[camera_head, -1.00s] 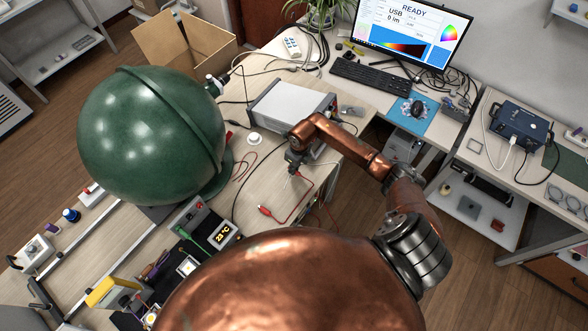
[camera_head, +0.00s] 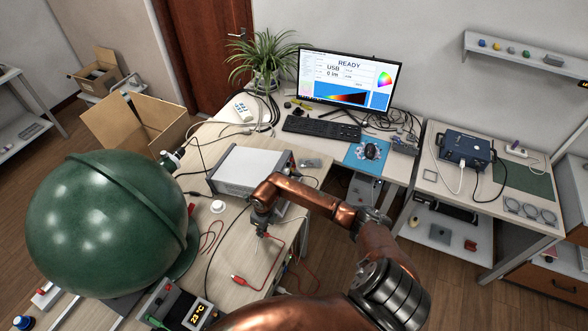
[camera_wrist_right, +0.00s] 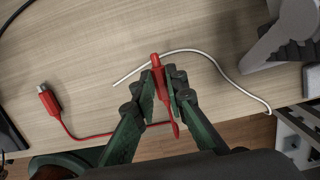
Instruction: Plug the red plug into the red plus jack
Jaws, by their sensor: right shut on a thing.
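My right gripper (camera_head: 262,232) is low over the front edge of the wooden desk. In the right wrist view its fingers (camera_wrist_right: 163,82) are shut on a slim red plug (camera_wrist_right: 156,62), which sticks out past the fingertips. A red cable runs back from it. A second red connector (camera_wrist_right: 48,100) with a metallic end lies on the desk to the left; it also shows in the head view (camera_head: 238,280). A grey box instrument (camera_head: 248,167) stands on the desk behind the gripper. I cannot make out the red plus jack. My left gripper is not in view.
A large green sphere (camera_head: 100,225) fills the desk's left side. A white cable (camera_wrist_right: 205,55) lies close to the gripper in the wrist view. A white round piece (camera_head: 217,206) sits left of the arm. A keyboard (camera_head: 320,128) and monitor (camera_head: 347,80) stand behind.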

